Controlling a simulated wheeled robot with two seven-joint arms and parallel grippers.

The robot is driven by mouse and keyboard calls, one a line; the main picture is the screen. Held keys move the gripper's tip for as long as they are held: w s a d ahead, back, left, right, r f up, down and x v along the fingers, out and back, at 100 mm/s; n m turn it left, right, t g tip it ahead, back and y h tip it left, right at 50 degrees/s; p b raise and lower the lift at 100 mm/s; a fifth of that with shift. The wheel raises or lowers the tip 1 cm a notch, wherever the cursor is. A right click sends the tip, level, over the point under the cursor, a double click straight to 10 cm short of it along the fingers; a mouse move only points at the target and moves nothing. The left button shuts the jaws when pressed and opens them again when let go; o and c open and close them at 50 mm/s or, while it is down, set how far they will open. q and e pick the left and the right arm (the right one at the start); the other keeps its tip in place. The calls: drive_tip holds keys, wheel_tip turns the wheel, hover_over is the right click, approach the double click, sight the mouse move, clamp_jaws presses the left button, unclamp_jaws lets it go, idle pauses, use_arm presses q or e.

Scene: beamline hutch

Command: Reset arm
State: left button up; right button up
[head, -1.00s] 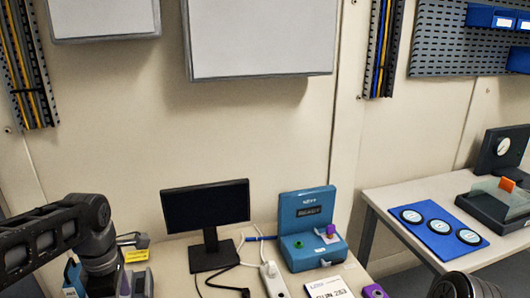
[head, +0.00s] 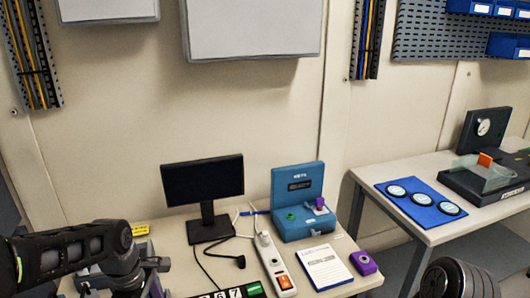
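My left arm (head: 75,250) comes in from the left edge and bends down near the left end of the desk. Its lower part is dark and partly cut off by the bottom edge, and I cannot make out its fingertips clearly. My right arm (head: 455,282) shows only as a dark rounded link at the bottom right; its gripper is out of view. No object can be seen held by either arm.
The desk bears a monitor (head: 204,190), a blue key box (head: 299,200) with a READY display, a power strip (head: 272,262), a notepad (head: 325,266) and a purple block (head: 363,262). A second table (head: 375,175) at right holds a blue mat (head: 425,212) with three discs.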

use_arm(q)
drive_tip(key=s+d+f+m+h+b, duration=0.1)
drive_tip(key=d+f+m+b, duration=0.2)
drive_tip(key=f, duration=0.5)
drive_tip(key=s+d+f+m, duration=0.25)
drive_tip(key=d+f, duration=0.25)
drive_tip(key=f, duration=0.3)
drive_tip(key=s+d+f+m+h+b, duration=0.1)
drive_tip(key=d+f+m+b, duration=0.2)
drive_tip(key=f, duration=0.4)
drive_tip(key=s+d+f+m+b, duration=0.1)
drive_tip(key=s+d+f+m, duration=0.2)
drive_tip(key=s+f, duration=0.3)
drive_tip(key=s+d+f+m+h+b, duration=0.1)
drive_tip(key=s+d+f+m, duration=0.3)
drive_tip(key=s+d+f, duration=0.2)
wheel_tip(320, 180, down, 2)
drive_tip(key=shift+f+t, duration=0.15)
drive_tip(key=shift+t, duration=0.15)
